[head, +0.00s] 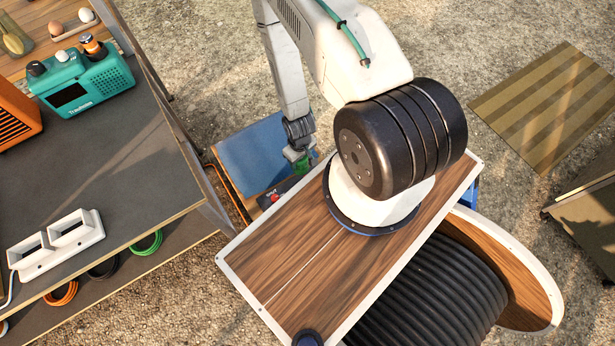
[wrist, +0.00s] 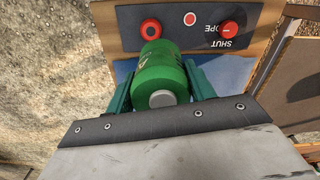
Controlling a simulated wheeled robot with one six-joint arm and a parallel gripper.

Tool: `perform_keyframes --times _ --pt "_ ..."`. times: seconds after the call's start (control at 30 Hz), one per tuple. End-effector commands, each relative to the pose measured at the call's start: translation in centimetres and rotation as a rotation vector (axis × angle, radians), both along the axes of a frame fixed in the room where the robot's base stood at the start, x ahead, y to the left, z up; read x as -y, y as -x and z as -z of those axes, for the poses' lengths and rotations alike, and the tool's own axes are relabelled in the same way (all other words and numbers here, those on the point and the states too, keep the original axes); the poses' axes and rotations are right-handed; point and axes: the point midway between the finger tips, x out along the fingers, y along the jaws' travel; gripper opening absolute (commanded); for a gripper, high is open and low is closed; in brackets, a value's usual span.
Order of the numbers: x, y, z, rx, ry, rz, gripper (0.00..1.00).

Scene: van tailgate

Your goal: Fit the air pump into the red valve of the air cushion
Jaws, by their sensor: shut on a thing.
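My gripper (wrist: 160,85) is shut on the air pump, a green cylinder (wrist: 158,70) with a grey round end. In the head view the pump (head: 301,166) shows small at the end of my arm, over the blue air cushion (head: 255,155). A dark panel (wrist: 175,15) lies at the cushion's edge. It carries a red ring-shaped valve (wrist: 151,29), just beyond the pump's far end in the wrist view. I cannot tell whether pump and valve touch; the pump's far end is hidden.
The panel also has a small red disc (wrist: 189,18) and a red knob (wrist: 229,29) by the lettering. A grey workbench (head: 120,190) with a teal radio (head: 85,82) stands left of the cushion. An orange cable (head: 228,190) runs between them. A striped mat (head: 545,105) lies at right.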

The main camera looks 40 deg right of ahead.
Motion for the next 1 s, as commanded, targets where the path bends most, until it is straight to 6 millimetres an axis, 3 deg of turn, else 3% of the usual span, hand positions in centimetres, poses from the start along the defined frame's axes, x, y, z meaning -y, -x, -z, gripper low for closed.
perform_keyframes --times 0.6,1.0 --pt "1.1 2.7 4.1 -0.001 0.000 0.001 0.22" --pt "1.2 3.0 4.6 0.000 0.000 0.000 0.22"
